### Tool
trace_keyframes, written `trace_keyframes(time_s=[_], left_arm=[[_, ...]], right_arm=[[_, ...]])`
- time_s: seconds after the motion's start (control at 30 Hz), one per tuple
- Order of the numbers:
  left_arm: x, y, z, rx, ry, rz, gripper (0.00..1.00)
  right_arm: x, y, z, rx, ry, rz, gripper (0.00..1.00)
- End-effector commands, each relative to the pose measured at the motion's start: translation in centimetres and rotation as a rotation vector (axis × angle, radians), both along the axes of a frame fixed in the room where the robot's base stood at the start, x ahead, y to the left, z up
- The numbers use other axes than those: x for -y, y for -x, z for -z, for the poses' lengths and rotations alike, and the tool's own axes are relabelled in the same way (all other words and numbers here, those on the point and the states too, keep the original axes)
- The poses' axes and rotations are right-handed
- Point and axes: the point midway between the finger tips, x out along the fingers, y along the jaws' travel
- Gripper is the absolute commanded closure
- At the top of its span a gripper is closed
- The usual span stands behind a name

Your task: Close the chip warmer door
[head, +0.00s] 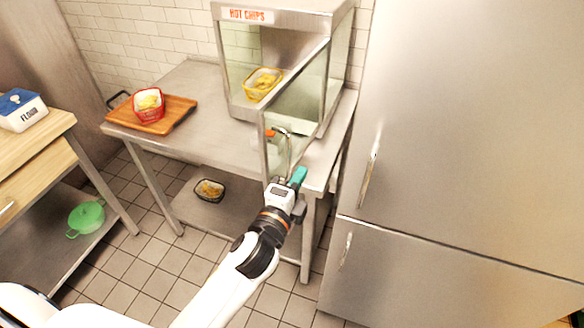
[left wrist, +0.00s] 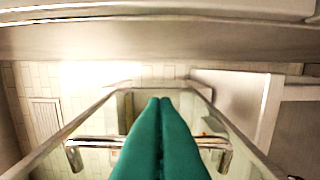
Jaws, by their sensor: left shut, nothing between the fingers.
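The chip warmer (head: 288,15), a steel and glass cabinet marked "HOT CHIPS", stands on the steel table. Its framed glass door (head: 300,95) is open, swung out toward me from the right front edge. A bar handle (head: 286,152) is on the door's right-hand face. My left gripper (head: 299,177), with green fingers, is shut and empty just right of the door's lower free end, near the handle. In the left wrist view the fingers (left wrist: 160,110) are pressed together, with the handle (left wrist: 90,143) passing behind them. I cannot tell whether they touch the door. My right gripper is out of view.
A yellow basket of chips (head: 262,84) is inside the warmer. A red basket (head: 148,105) sits on a wooden tray (head: 181,107) at the table's left. A dark basket (head: 209,190) is on the lower shelf. A tall steel fridge (head: 470,130) stands close on the right.

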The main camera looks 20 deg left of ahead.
Motion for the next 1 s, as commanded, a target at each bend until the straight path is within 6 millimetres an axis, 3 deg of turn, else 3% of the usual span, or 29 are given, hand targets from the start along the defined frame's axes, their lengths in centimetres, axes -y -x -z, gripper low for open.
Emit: trace_keyframes(time_s=[0.2, 0.73, 1.0], left_arm=[[-1.4, -0.5, 0.0, -0.001, 0.001, 0.001, 1.0], [-2.0, -0.5, 0.0, 0.0, -0.003, 0.014, 1.0], [-4.9, -0.5, -0.1, -0.001, -0.01, 0.094, 1.0]], right_arm=[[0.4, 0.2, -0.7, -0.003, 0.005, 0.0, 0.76], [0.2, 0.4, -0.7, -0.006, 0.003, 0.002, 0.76], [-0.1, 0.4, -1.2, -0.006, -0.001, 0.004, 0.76]])
